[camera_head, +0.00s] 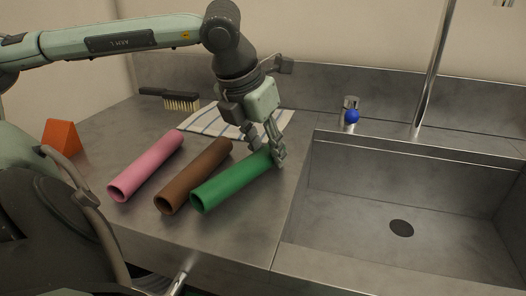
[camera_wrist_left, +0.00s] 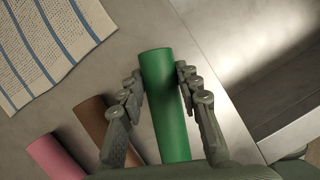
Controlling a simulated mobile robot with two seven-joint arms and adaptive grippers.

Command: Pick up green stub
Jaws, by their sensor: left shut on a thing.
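The green stub (camera_head: 234,180) is a hollow tube lying on the metal counter, the rightmost of three tubes. My left gripper (camera_head: 269,151) comes down over its far end and is shut on it. In the left wrist view the green stub (camera_wrist_left: 165,100) lies between the two fingers of my left gripper (camera_wrist_left: 158,88), one finger on each side. I cannot tell whether the stub is lifted off the counter. My right gripper does not show in either view.
A brown tube (camera_head: 195,176) and a pink tube (camera_head: 147,166) lie left of the green stub. A striped cloth (camera_head: 205,122), a brush (camera_head: 180,101) and an orange block (camera_head: 62,138) are on the counter (camera_head: 235,232). A sink (camera_head: 360,225) with a tap (camera_head: 430,75) is at the right.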

